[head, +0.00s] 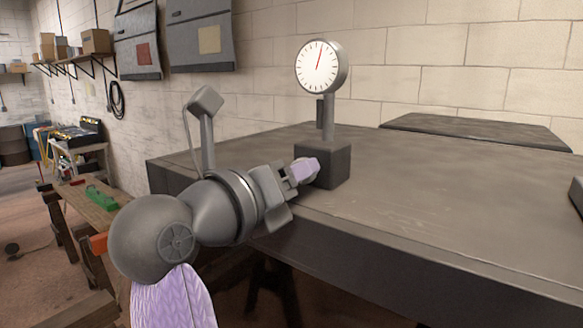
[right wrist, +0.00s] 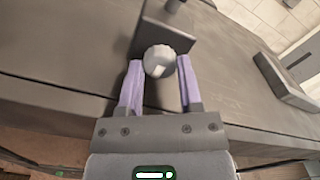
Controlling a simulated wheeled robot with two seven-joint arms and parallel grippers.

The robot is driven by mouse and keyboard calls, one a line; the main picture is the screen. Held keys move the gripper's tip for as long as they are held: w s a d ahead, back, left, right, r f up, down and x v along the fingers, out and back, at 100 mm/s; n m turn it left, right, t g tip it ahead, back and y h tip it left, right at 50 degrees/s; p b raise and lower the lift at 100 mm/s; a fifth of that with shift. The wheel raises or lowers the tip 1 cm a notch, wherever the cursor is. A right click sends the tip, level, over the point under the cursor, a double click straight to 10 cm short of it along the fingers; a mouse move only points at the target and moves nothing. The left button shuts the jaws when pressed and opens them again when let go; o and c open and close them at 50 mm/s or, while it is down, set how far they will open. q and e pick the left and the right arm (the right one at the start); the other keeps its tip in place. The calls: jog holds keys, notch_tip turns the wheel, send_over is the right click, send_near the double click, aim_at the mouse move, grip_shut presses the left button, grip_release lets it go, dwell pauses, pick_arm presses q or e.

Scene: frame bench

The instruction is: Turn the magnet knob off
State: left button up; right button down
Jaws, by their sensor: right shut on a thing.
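The magnet knob (right wrist: 160,60) is a round grey knob with a pale mark near its lower edge in the right wrist view. It sits on the front of a dark block-shaped magnet base (head: 335,168), which stands on the bench near its front edge. A post rises from the base to a round dial gauge (head: 318,66) with a red needle pointing almost straight up. My right gripper (head: 304,170) is shut on the knob, one lilac finger on each side; it also shows in the right wrist view (right wrist: 159,75). In the head view the fingers largely hide the knob. My left gripper is out of view.
The dark bench top (head: 440,185) is clear right of the base. A flat dark plate (head: 475,129) lies at the back right, against a block wall. A dark object (head: 577,193) is cut off at the right edge. A sawhorse table with a green tool (head: 101,198) stands left.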

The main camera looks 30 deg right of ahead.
jog(key=shift+n, duration=0.3)
dwell(0.4)
jog(key=shift+c, duration=1.3)
grip_release()
